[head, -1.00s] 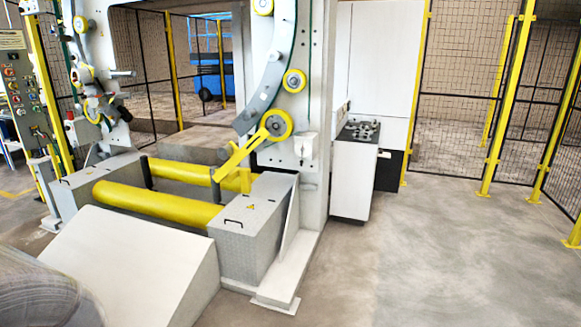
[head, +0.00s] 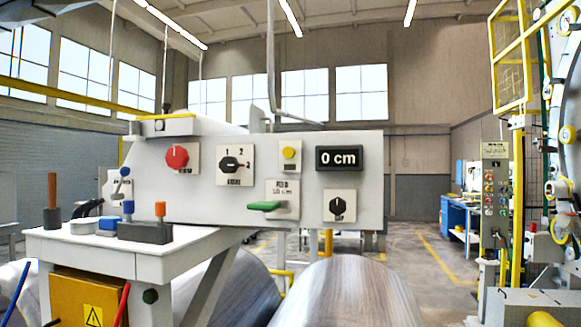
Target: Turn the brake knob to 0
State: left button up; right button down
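The brake knob (head: 230,164) is a black knob on a white square plate with the numbers 1, 2 and 3 around it. It sits on the left half of a pale control panel (head: 210,205) in the head view. Its pointer seems to aim right, near the 3, but the small label and pointer are hard to read. Neither of my grippers is in view, and nothing covers the knob.
The panel also holds a red knob (head: 177,157), a yellow button (head: 289,152), a display (head: 339,157) reading 0 cm, a green lever (head: 264,206) and another black knob (head: 338,206). A tool shelf (head: 100,255) juts out lower left; large coils (head: 345,295) lie below.

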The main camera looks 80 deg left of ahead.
aim_at(228, 165)
jog(key=u, duration=1.6)
